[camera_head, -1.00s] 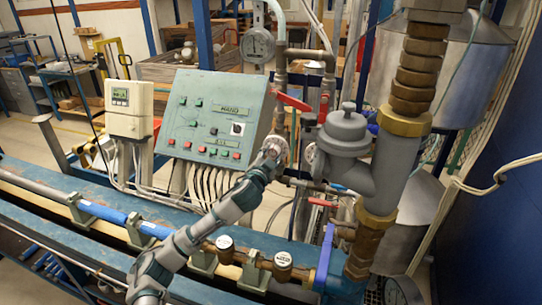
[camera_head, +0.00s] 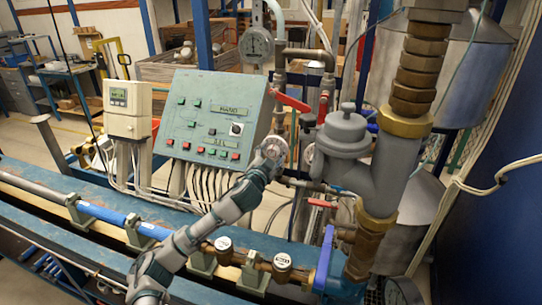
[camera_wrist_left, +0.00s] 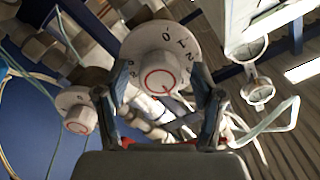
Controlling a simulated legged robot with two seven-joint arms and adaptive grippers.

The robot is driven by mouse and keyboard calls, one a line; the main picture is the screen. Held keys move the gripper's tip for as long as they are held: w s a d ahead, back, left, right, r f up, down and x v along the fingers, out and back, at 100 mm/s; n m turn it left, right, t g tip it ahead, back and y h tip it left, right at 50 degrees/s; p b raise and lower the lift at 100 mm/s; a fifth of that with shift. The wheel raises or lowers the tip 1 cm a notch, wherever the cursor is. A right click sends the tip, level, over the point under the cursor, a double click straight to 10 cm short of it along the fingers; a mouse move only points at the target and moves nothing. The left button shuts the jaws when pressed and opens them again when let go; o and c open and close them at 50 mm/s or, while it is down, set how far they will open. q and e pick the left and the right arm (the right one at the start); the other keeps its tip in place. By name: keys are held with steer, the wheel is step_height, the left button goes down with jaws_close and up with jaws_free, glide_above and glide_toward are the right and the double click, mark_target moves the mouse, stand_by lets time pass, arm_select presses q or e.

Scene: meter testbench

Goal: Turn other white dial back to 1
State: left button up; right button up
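A white dial (camera_wrist_left: 160,62) with dark numbers on its rim and a red ring on its knob fills the upper middle of the left wrist view. My left gripper (camera_wrist_left: 162,100) is open, with one finger on each side of this dial's knob; gaps show between knob and fingers. A second white dial (camera_wrist_left: 76,112) with a red mark is further left, outside the fingers. In the head view my left gripper (camera_head: 271,153) is at the pipes right of the control panel, overlapping a dial, whose setting I cannot read there. My right gripper is not in view.
The green control panel (camera_head: 215,117) with buttons stands just left of my gripper. A grey meter body (camera_head: 344,132) and brass pipework (camera_head: 407,90) stand to the right. Red valve handles (camera_head: 292,102) stick out close above. The blue bench (camera_head: 60,180) runs below my arm.

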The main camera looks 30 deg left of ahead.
arm_select(q)
steer(key=v, duration=1.2)
steer(key=shift+f, duration=0.2)
steer(key=shift+a, duration=0.1)
